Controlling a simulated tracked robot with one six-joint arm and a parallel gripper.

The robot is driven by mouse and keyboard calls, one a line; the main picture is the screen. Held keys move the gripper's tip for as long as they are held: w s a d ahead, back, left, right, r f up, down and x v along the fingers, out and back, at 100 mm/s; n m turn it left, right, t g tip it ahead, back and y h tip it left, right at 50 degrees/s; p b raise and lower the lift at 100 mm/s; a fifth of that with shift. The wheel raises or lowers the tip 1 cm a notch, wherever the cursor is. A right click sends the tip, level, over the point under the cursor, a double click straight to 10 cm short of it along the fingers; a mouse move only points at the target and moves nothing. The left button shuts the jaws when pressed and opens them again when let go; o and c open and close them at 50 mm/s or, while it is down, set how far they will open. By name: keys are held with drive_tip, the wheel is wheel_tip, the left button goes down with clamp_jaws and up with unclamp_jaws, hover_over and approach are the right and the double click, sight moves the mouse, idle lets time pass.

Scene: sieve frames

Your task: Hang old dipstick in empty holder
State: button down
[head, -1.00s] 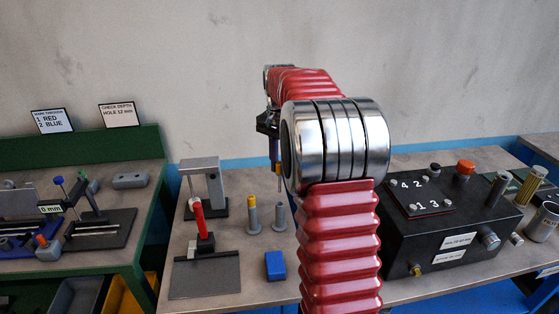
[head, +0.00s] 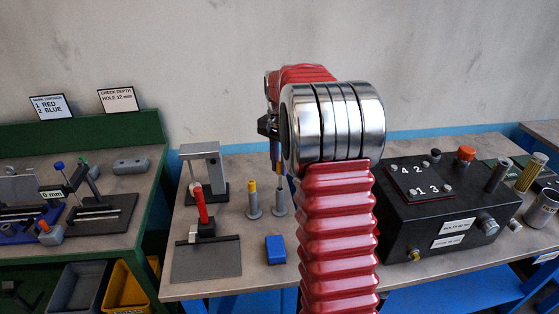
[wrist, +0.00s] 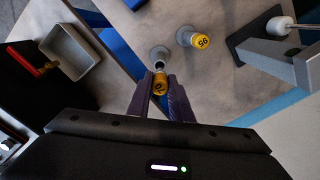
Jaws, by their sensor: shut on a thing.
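My gripper (wrist: 161,84) is shut on a yellow-capped dipstick (wrist: 160,87), seen end-on between the dark fingers in the wrist view. In the head view, my gripper (head: 276,158) points down above the right grey holder (head: 280,203), partly hidden by my arm. The empty holder (wrist: 158,56) shows its open mouth just beyond the held cap in the wrist view. Whether the dipstick's lower end is in the holder I cannot tell. A second holder (head: 254,206) to the left bears another yellow-capped dipstick (head: 252,185), marked with a number in the wrist view (wrist: 201,41).
A blue block (head: 275,249) lies in front of the holders. A grey stand (head: 201,165) and a red-handled device (head: 203,210) stand to the left. A black box (head: 440,215) with numbered sockets stands to the right. Bare bench lies around the holders.

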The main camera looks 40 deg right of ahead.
drive_tip(key=shift+f, duration=3)
drive_tip(key=c, duration=1.5)
unclamp_jaws()
wheel_tip(320, 180, up, 14)
drive_tip(key=shift+f, duration=0.15)
